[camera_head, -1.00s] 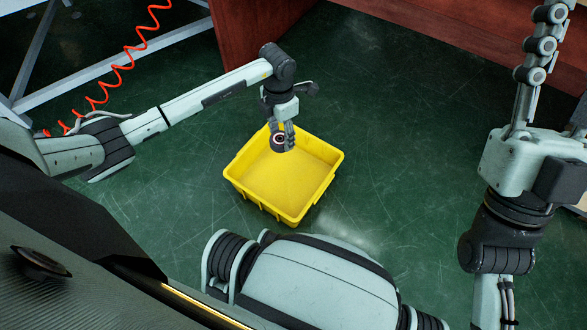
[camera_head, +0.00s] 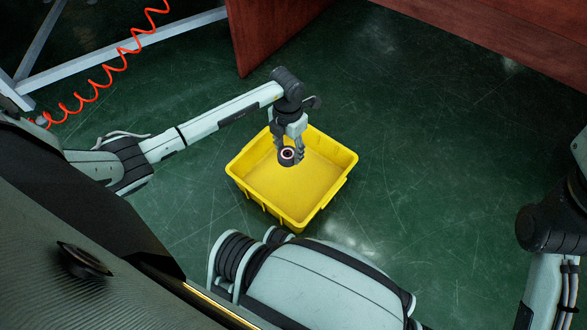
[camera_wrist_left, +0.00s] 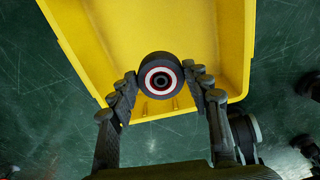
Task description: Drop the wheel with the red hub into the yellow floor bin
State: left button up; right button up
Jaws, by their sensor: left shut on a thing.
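The yellow bin (camera_head: 312,188) stands open on the floor and looks empty. The wheel and fingers appear over its inside, towards the back left; the exact height is unclear. In the left wrist view the bin (camera_wrist_left: 222,45) fills the space behind the wheel. My right gripper is out of frame.
The green floor (camera_head: 430,160) around the bin is clear. Reddish-brown panels (camera_head: 500,45) stand at the back. A coiled red hose (camera_head: 105,75) and a grey metal frame (camera_head: 125,50) are at the upper left.

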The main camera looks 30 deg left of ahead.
pick_arm(q)
jog(key=o, duration=1.3)
jog(key=shift+c, duration=0.2)
notch_tip(320, 180, up, 12)
